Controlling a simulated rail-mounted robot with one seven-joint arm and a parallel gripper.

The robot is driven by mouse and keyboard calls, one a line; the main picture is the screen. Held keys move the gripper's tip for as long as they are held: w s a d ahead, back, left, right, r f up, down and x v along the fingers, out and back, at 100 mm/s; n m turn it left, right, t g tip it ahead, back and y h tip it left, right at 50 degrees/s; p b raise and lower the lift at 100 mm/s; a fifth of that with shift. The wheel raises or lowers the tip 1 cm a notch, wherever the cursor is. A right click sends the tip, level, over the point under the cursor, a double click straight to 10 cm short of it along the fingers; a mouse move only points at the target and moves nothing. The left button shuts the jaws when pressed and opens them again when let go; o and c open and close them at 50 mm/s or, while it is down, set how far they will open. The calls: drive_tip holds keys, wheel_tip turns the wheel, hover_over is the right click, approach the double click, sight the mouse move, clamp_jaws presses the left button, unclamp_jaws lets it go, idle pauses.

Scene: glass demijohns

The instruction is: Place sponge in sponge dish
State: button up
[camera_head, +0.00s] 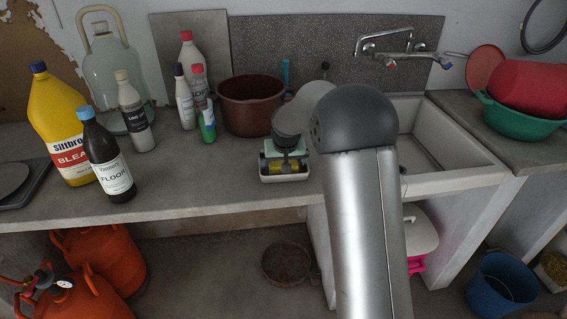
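A small white dish (285,179) stands on the grey counter near its front edge, left of the sink. A yellow sponge-like piece (289,168) shows low inside the dish, partly covered from above. My gripper (285,154) points down right over the dish, at the end of my arm, which comes in from the right. Its fingers are small and dark and overlap the dish and the yellow piece. I cannot tell whether they are open or shut, or whether they touch the yellow piece.
A brown basin (249,105) stands just behind the dish. Several bottles, including a black floor-cleaner bottle (107,158) and a yellow bleach bottle (60,125), stand to the left. The sink (452,150) is to the right, partly hidden by my arm. The counter between the bottles and the dish is clear.

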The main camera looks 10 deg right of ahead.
drive_tip(key=b+v, duration=0.1)
drive_tip(key=v, duration=1.1)
drive_tip(key=s+f+g, duration=0.2)
drive_tip(key=s+f, duration=0.1)
drive_tip(key=s, duration=1.5)
drive_tip(key=s+f+n+g, duration=0.1)
drive_tip(key=s+f, duration=0.3)
drive_tip(key=s, duration=1.4)
drive_tip(key=shift+f+g, duration=0.3)
drive_tip(key=shift+g, duration=0.3)
drive_tip(key=shift+a, duration=0.1)
